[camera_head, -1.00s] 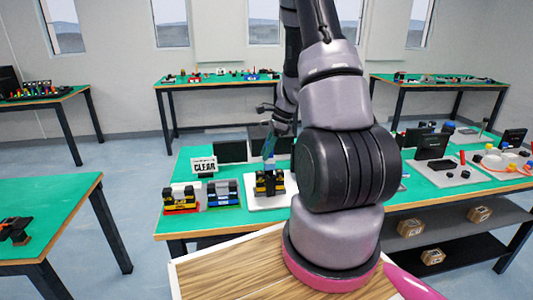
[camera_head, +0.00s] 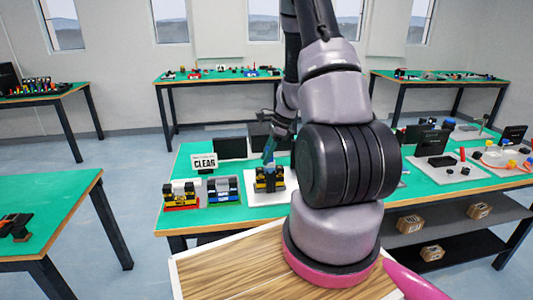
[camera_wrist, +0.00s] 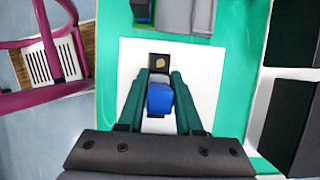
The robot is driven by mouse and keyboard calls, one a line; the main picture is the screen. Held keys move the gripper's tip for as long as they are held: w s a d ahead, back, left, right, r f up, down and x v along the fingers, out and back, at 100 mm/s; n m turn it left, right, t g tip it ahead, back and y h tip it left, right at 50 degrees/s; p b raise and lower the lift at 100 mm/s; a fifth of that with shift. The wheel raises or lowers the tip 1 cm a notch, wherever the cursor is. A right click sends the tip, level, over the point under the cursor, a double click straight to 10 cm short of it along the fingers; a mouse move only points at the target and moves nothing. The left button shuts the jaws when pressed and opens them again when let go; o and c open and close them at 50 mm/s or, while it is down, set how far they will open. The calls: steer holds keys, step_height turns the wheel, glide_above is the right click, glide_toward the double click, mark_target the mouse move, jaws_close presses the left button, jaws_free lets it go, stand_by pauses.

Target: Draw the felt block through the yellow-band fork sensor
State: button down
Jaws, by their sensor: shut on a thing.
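My gripper (camera_wrist: 160,88) is shut on a small blue block (camera_wrist: 160,98), which I take to be the felt block. In the wrist view it hangs over a white plate (camera_wrist: 205,75), with a dark post bearing a tan disc (camera_wrist: 158,66) just beyond it. In the head view a black and yellow-banded fork sensor (camera_head: 262,184) stands on this plate. A dark blue piece (camera_head: 270,169) shows upright at its middle, below my fingers. Whether the block is inside the gap or just above it, I cannot tell. My gripper partly hides the sensor in the wrist view.
Left of the plate stand a yellow and black unit on a red base (camera_head: 181,196) and a blue and grey unit (camera_head: 223,190). A "CLEAR" sign (camera_head: 204,162) and dark screens (camera_head: 230,148) stand behind. Green table (camera_head: 185,222) is bare in front.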

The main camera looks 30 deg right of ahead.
mark_target(267, 147)
steer(key=shift+f, duration=1.3)
steer(key=shift+r, duration=2.95)
steer(key=shift+s, duration=0.1)
